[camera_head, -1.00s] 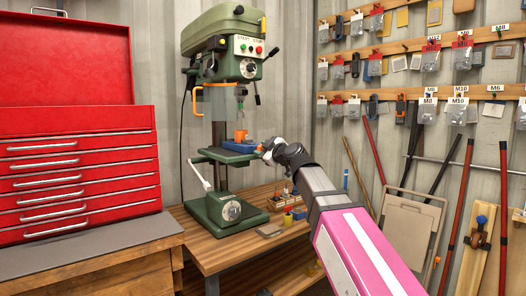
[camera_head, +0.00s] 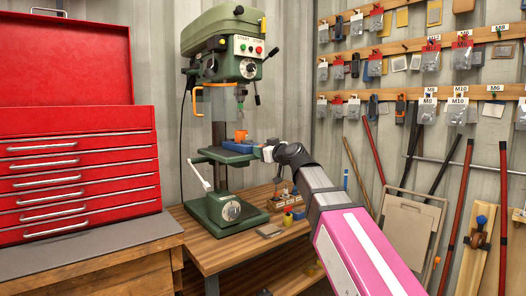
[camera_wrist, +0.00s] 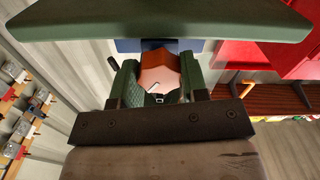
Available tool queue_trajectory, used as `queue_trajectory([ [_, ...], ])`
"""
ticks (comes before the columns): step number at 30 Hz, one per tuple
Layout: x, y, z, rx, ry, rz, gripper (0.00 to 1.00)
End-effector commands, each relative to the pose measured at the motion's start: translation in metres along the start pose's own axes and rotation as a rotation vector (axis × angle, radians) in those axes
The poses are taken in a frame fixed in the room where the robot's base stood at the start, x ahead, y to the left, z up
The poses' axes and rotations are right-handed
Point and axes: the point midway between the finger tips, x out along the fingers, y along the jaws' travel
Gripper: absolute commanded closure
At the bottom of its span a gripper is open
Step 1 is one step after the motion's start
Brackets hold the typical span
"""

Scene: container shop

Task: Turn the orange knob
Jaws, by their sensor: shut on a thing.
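The orange knob (camera_wrist: 160,72) shows in the wrist view, faceted, with a small pale mark on its face. My gripper (camera_wrist: 159,66) has a green finger on each side of it and is shut on it. In the head view my gripper (camera_head: 264,152) is at the right end of the blue vise (camera_head: 238,146) on the drill press table; the knob is hidden there behind my gripper. The blue vise also shows behind the knob in the wrist view (camera_wrist: 129,45).
The green drill press (camera_head: 222,45) stands on a wooden bench (camera_head: 215,250). Its table edge (camera_wrist: 160,25) crosses the wrist view close to my fingers. An orange piece (camera_head: 240,135) sits above the vise. A red tool chest (camera_head: 75,170) is at left; pegboard goods and leaning poles are at right.

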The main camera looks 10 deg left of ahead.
Motion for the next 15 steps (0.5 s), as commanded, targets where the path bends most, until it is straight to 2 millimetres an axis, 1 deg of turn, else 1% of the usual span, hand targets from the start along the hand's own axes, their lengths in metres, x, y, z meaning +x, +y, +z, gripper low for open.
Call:
queue_trajectory([
  [15,-0.0005,0.0007,0.0008,0.49,-0.001,-0.001,0.83],
])
